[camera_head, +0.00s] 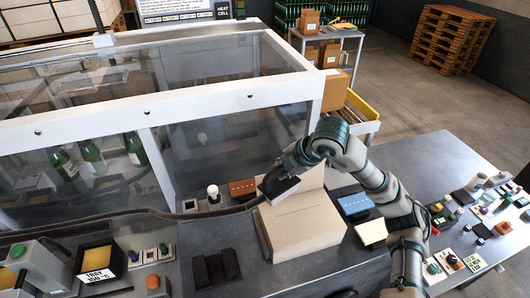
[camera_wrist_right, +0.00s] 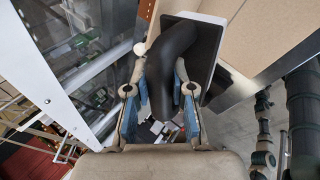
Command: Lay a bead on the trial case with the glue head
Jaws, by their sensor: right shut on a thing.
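The trial case (camera_head: 302,228) is a tan cardboard box on the grey bench, with a thin line across its top and a raised cardboard panel at its back. Cardboard also fills the top right of the right wrist view (camera_wrist_right: 262,45). My right gripper (camera_head: 283,172) is shut on the glue head (camera_head: 280,187), a dark block with a pale edge and a thick black hose. The glue head is over the back left part of the case; I cannot tell whether it touches. In the wrist view, the glue head (camera_wrist_right: 207,48) sits beyond the fingers (camera_wrist_right: 163,75). My left gripper is out of view.
The black hose (camera_head: 120,212) runs left along the front of a white-framed glass enclosure (camera_head: 225,103). A white knob (camera_head: 213,192), an orange-brown block (camera_head: 242,187) and dark blocks (camera_head: 217,265) are left of the case. A blue block (camera_head: 355,204) and several small items are right.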

